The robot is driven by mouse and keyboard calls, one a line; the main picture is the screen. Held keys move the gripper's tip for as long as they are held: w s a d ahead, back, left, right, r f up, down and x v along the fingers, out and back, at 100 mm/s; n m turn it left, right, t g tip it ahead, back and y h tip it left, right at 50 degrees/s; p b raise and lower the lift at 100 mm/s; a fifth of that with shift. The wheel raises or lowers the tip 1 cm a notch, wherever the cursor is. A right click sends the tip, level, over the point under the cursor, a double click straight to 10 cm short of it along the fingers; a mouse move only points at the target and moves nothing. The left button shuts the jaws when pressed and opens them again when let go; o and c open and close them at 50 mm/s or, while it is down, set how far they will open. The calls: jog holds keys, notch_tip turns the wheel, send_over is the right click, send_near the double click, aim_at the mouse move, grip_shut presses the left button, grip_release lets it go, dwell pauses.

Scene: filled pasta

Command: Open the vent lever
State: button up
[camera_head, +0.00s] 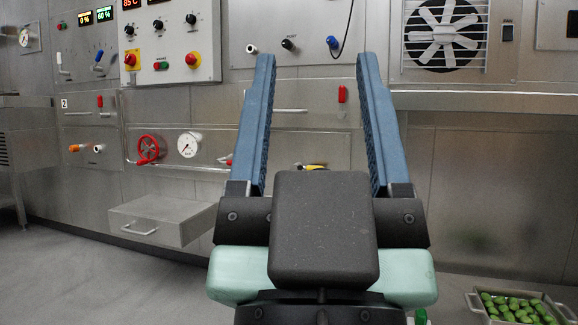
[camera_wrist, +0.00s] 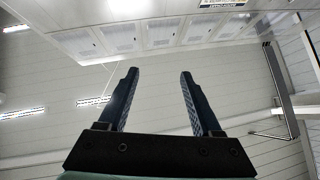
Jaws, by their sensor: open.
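The steel panel wall ahead carries several levers, and I cannot tell which is the vent lever. A blue-handled lever (camera_head: 98,57) and a white-handled lever (camera_head: 61,62) are at upper left. A small red handle (camera_head: 100,101) is below them. Another red handle (camera_head: 342,94) shows between my fingers, near the right one. My gripper (camera_head: 316,60) is open and empty, raised in front of the wall, its fingers pointing up. It hides part of the lower panels.
A red handwheel (camera_head: 148,149) and a round gauge (camera_head: 188,145) are on the lower panel. A fan vent (camera_head: 443,35) is at upper right. A tray (camera_head: 478,306) of green pieces is at lower right.

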notch_tip(320, 180, up, 9)
jog(key=p, duration=0.8)
jog(key=shift+r+p, duration=0.2)
jog(key=shift+p, duration=0.15)
jog(key=c, duration=0.9)
notch_tip(320, 180, up, 23)
jog(key=p, duration=2.2)
jog(key=shift+f, duration=0.2)
grip_shut()
jog(key=shift+f, duration=0.1)
